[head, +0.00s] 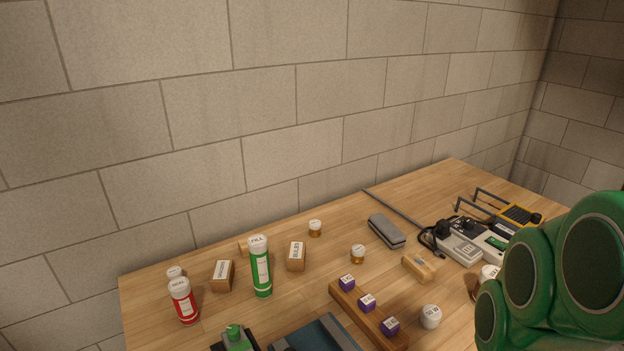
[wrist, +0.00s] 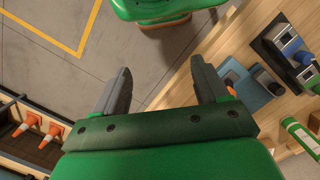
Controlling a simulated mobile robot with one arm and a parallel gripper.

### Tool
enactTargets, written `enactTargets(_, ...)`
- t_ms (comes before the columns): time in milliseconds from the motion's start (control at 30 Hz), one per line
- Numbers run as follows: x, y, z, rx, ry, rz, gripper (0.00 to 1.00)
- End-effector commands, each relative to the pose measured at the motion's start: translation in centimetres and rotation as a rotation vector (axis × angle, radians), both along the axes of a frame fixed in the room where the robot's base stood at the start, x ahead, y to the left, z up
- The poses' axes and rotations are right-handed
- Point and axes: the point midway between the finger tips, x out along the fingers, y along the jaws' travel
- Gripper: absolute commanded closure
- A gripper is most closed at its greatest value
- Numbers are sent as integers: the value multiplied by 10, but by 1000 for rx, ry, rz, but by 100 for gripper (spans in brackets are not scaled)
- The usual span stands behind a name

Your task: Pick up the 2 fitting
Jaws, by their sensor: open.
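I cannot make out which thing is the 2 fitting; most labels in the head view are too small to read. Small purple labelled blocks (head: 367,303) sit in a row on a wooden rail (head: 343,297). White-capped pieces stand near them, one white and round (head: 430,316) and one amber (head: 358,254). My gripper (wrist: 161,72) is open and empty in the wrist view, over the floor beside the table edge. My green arm covers the right of the head view, and part of the table behind it is hidden.
A green bottle (head: 261,268), a red bottle (head: 183,301) and small boxes (head: 222,275) stand at the left of the table. A grey case (head: 386,231) and a power strip with cords (head: 459,248) lie at the right. Orange cones (wrist: 51,131) show in the wrist view.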

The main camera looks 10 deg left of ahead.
Motion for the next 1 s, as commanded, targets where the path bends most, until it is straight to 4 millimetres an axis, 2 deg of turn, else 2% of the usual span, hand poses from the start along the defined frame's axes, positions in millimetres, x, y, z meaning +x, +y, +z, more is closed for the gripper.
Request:
enactTargets(133,17,4,3,-17,-3,41,26)
enactTargets(267,46,12,9,-46,-16,110,26)
enactTargets(500,98,37,15,-101,-41,237,26)
enactTargets(667,126,58,17,-131,-59,311,26)
enactTargets(867,177,66,22,-251,-154,223,26)
enactTargets(1000,218,79,27,-337,-250,157,26)
